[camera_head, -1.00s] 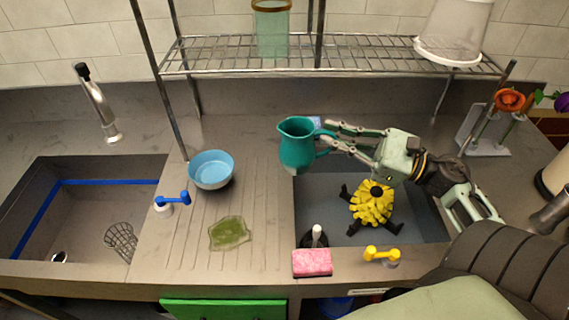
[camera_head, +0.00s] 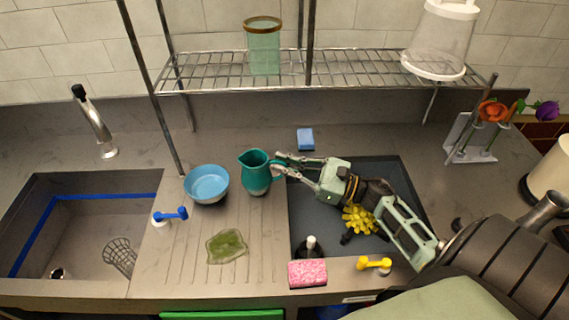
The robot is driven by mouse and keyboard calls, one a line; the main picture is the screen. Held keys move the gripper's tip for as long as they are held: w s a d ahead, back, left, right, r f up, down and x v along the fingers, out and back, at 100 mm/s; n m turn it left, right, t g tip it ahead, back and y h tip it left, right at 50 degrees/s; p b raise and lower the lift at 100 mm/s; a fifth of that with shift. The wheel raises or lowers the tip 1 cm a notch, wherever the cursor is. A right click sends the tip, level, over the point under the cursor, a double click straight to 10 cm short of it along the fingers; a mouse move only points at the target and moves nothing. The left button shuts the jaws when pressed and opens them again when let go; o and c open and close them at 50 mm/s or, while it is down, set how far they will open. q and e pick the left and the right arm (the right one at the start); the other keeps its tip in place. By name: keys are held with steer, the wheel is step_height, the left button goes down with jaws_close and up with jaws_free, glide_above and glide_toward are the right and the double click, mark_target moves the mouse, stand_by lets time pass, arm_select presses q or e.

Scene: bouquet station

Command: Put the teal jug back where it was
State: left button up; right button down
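The teal jug (camera_head: 255,176) is upright over the ribbed drainboard, just right of the blue bowl (camera_head: 206,185). Its spout points to the upper left and its handle to the right. I cannot tell for sure whether its base touches the counter. My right gripper (camera_head: 278,166) reaches in from the right and its fingers are at the jug's handle, seemingly shut on it. The fingertips are partly lost against the handle. My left gripper is not in view.
A wire rack (camera_head: 330,72) with a green glass (camera_head: 263,48) stands behind. A blue sponge (camera_head: 305,139) lies behind the right sink. A green cloth (camera_head: 227,246) lies in front of the jug. A pink sponge (camera_head: 307,273) and a yellow tap handle (camera_head: 374,264) are at the front edge.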

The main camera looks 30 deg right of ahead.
steer(key=shift+f, duration=0.1)
steer(key=c, duration=1.9)
jaws_free()
steer(key=shift+c, duration=0.2)
steer(key=shift+r, duration=0.2)
steer(key=b+v, duration=0.4)
steer(key=v, duration=0.8)
steer(key=shift+f, duration=0.15)
